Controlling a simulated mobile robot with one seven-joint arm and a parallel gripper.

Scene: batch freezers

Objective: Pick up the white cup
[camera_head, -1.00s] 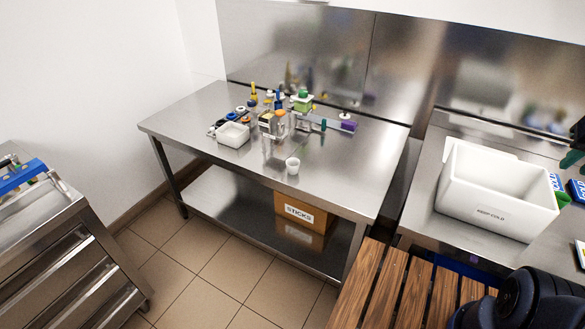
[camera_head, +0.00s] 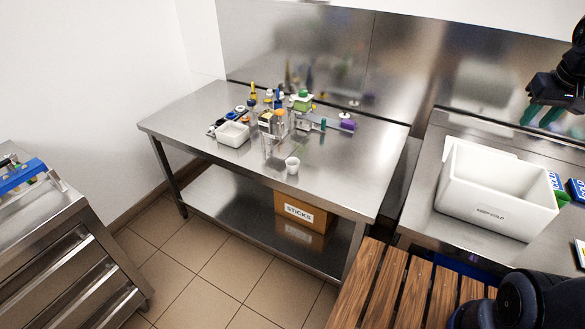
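The small white cup (camera_head: 292,165) stands upright near the front edge of the steel table (camera_head: 330,185), right of the middle. Nothing touches it. My gripper (camera_head: 543,117) is at the upper right, above the right-hand counter and far from the cup. Its dark body and green fingers point down, and the fingers show a gap with nothing between them.
A white tray (camera_head: 233,134) and a cluster of bottles and small tools stand behind and left of the cup. A "KEEP COLD" box (camera_head: 487,214) is on the right counter. A "STICKS" carton (camera_head: 300,213) sits on the lower shelf. The tabletop right of the cup is clear.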

